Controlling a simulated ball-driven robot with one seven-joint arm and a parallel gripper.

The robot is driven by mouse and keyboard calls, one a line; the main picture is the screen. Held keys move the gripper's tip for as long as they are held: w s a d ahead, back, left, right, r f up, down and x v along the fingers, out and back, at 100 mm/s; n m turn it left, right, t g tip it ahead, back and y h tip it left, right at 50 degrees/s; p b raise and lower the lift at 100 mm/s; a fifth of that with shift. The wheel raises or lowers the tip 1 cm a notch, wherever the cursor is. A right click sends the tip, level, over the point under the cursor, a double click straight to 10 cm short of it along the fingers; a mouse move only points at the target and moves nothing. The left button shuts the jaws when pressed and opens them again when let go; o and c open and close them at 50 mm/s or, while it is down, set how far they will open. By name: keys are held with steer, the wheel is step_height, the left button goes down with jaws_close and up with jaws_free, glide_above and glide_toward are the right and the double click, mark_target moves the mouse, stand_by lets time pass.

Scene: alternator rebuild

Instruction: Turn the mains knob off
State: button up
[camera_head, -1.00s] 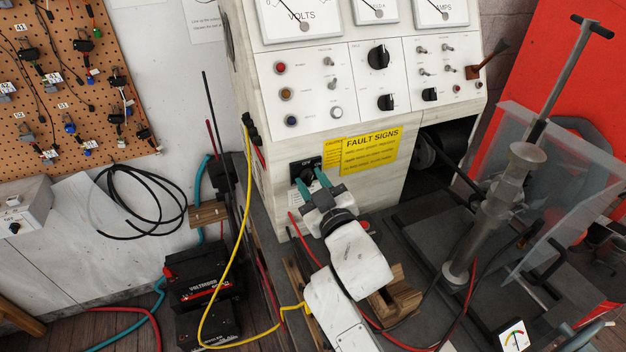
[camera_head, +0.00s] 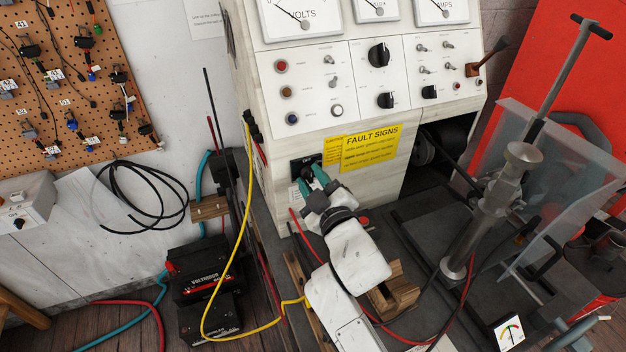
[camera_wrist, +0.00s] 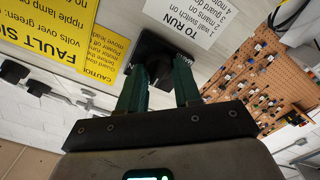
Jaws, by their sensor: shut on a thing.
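The mains knob (camera_head: 306,172) is a black knob on a black plate (camera_head: 298,163), low on the front of the white test bench, left of the yellow fault signs label. My gripper (camera_head: 311,181) is at the knob, its green fingers shut on it from either side. In the wrist view the knob (camera_wrist: 158,68) shows between the two green fingertips of my gripper (camera_wrist: 159,80), in front of its dark plate. The fingers hide part of the knob, and its pointer position cannot be read.
The yellow label (camera_head: 371,149) is right of the knob. A yellow cable (camera_head: 246,200) hangs left of my arm. A wooden block (camera_head: 396,292) and red cable lie below my arm. A steel press column (camera_head: 490,210) and clear guard (camera_head: 560,190) stand to the right.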

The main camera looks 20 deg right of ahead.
steer(key=o, duration=1)
steer(key=shift+o, duration=0.2)
steer(key=shift+s, duration=0.1)
steer(key=s+b, duration=0.1)
steer(key=s, duration=0.9)
steer(key=shift+s, duration=0.3)
